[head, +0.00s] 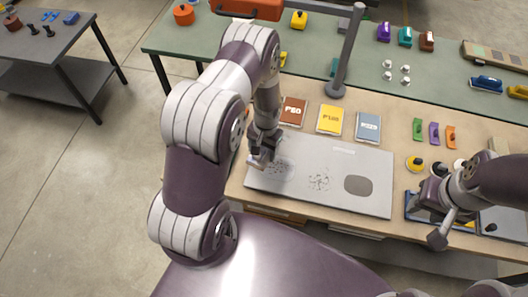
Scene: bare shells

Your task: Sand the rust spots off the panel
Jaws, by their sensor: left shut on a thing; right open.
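The grey metal panel (335,155) lies flat on the wooden part of the bench. My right gripper (440,217) is open at the right, beyond the panel's right edge.
Brown P60 (292,111), yellow P100 (330,120) and blue (368,127) packs lie behind the panel. Green (418,129), purple (434,133) and orange (451,137) pieces are at right. A grey post (346,50) rises behind the packs. A blue-edged tray is partly under my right gripper.

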